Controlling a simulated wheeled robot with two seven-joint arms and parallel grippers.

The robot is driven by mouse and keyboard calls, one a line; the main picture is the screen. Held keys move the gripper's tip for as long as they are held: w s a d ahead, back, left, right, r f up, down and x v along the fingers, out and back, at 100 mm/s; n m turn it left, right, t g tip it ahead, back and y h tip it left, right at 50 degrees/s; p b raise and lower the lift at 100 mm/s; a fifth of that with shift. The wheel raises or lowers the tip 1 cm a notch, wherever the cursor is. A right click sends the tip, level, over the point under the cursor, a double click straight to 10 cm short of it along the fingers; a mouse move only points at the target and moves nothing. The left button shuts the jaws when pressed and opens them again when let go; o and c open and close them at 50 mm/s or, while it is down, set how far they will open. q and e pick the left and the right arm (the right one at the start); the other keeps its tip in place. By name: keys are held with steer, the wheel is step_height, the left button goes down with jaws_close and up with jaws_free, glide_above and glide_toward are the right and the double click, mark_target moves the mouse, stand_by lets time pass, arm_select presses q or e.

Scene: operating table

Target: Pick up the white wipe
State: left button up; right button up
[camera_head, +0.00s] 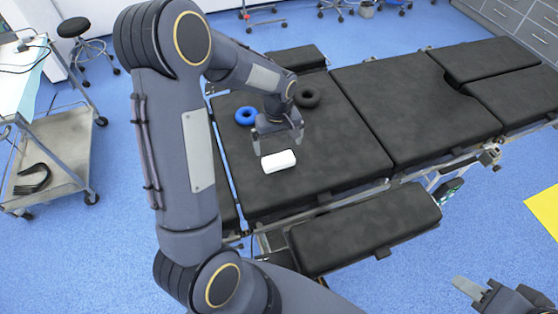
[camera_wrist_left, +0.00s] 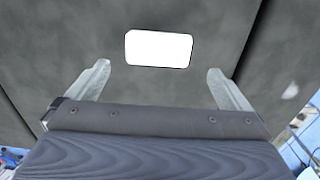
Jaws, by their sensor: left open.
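The white wipe (camera_head: 279,161) is a small white block lying on the black operating table (camera_head: 340,165). In the left wrist view the wipe (camera_wrist_left: 158,49) is a bright white rectangle beyond the fingertips, roughly centred between them. My left gripper (camera_head: 279,145) is open and empty, just behind the wipe in the head view. Its two fingers also show apart in the left wrist view (camera_wrist_left: 160,72). I cannot tell its exact height above the table. My right gripper (camera_head: 470,290) is at the lower right edge of the head view, partly cut off, away from the wipe.
A blue ring (camera_head: 246,116) and a black ring (camera_head: 308,98) lie on the table behind the gripper. A padded side board (camera_head: 365,228) juts out at the near side. A metal cart (camera_head: 55,165) stands at the left. The table right of the wipe is clear.

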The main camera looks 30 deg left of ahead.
mark_target(279, 159)
arm_select(q)
steer(key=f, duration=0.2)
steer(key=f+p, duration=0.1)
steer(key=f, duration=0.5)
steer(key=shift+w+a, duration=0.15)
steer(key=shift+w, duration=0.1)
steer(key=c, duration=0.8)
steer(key=shift+o, duration=0.2)
steer(key=shift+r, duration=0.1)
steer(key=shift+r, duration=0.55)
steer(key=s+d+r+b, duration=0.2)
steer(key=s+d+r, duration=0.1)
steer(key=s+r, duration=0.8)
steer(key=s, duration=0.2)
steer(key=shift+s+d+r, duration=0.15)
steer(key=shift+s+r, duration=0.2)
steer(key=shift+r, duration=0.05)
